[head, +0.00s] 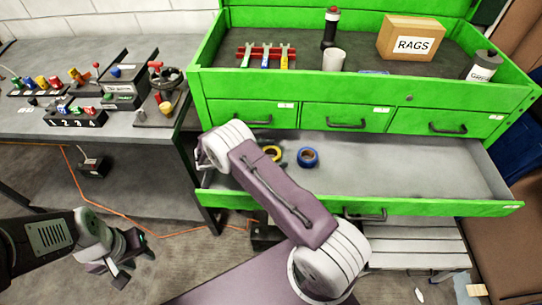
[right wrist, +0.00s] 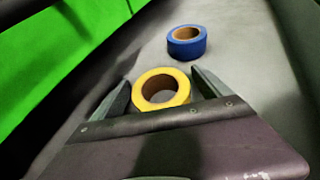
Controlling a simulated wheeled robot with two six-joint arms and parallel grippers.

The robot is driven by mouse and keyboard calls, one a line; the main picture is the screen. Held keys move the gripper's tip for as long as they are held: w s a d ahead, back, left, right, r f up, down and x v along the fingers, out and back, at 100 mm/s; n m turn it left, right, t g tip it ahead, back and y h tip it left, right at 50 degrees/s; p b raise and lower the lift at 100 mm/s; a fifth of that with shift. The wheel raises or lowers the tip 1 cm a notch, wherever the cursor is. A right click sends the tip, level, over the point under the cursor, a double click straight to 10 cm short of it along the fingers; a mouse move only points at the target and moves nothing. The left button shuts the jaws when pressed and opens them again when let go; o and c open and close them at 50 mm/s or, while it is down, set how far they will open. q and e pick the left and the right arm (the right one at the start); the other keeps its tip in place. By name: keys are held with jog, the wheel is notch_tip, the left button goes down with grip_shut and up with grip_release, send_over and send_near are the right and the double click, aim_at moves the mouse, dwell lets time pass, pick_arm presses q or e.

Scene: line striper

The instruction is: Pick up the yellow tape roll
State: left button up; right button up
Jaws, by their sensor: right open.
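The yellow tape roll (right wrist: 161,90) lies flat in the open green drawer. In the head view the yellow roll (head: 272,153) is partly covered by my right arm. In the right wrist view my right gripper (right wrist: 163,83) is open, with one finger on each side of the yellow roll; I cannot tell whether they touch it. My left gripper (head: 132,264) is open and empty, low over the floor at the left.
A blue tape roll (head: 308,157) lies just right of the yellow one, with a small gap. The drawer (head: 420,165) is otherwise bare on its right side. Its green front and side walls stand close. A workbench (head: 50,165) with small devices stands at the left.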

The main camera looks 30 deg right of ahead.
jog(key=c, duration=1.5)
jog(key=shift+r, duration=0.3)
jog(key=s+a, duration=0.1)
jog(key=s, duration=0.1)
jog(key=s+a+r, duration=0.1)
jog(key=shift+s+a+p, duration=0.1)
jog(key=shift+s+p, duration=0.25)
notch_tip(320, 180, up, 14)
jog(key=p, duration=0.2)
jog(key=shift+f, duration=0.25)
